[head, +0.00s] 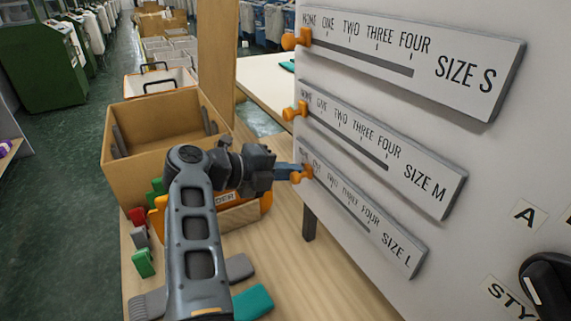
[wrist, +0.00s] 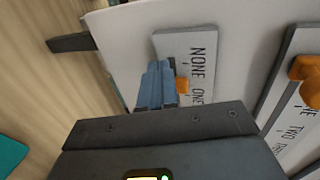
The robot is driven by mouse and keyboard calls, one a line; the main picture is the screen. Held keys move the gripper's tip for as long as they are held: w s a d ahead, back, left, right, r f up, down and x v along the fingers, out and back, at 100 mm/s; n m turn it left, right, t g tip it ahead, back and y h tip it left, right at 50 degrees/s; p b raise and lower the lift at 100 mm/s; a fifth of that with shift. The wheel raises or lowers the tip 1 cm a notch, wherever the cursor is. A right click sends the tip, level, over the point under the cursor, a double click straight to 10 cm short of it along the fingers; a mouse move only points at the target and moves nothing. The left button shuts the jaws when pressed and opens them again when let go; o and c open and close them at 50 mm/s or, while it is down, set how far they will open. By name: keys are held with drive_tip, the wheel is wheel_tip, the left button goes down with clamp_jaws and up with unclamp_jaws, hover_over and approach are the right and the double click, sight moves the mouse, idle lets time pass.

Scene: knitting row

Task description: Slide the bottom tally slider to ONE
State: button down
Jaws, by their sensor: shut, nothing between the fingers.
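The bottom tally slider is the SIZE L plate (head: 397,249) on the white panel, marked NONE to FOUR. Its orange knob (head: 302,174) is at the left end of the slot, by NONE, whose label is partly hidden. My gripper (head: 288,172) is shut and empty, its blue fingertips right at the knob's left side in the head view. In the wrist view the closed fingers (wrist: 157,86) are just left of the orange knob (wrist: 183,86), over the plate's edge. I cannot tell whether they touch it.
The SIZE M (head: 425,190) and SIZE S (head: 465,75) plates sit above, their orange knobs also at the left end. A black dial (head: 545,288) is at lower right. A cardboard box (head: 150,165) and colored pieces are on the wooden table (head: 265,262) at left.

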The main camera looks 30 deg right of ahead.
drive_tip(key=a+b, duration=0.3)
drive_tip(key=a, duration=0.5)
idle(1.2)
idle(0.3)
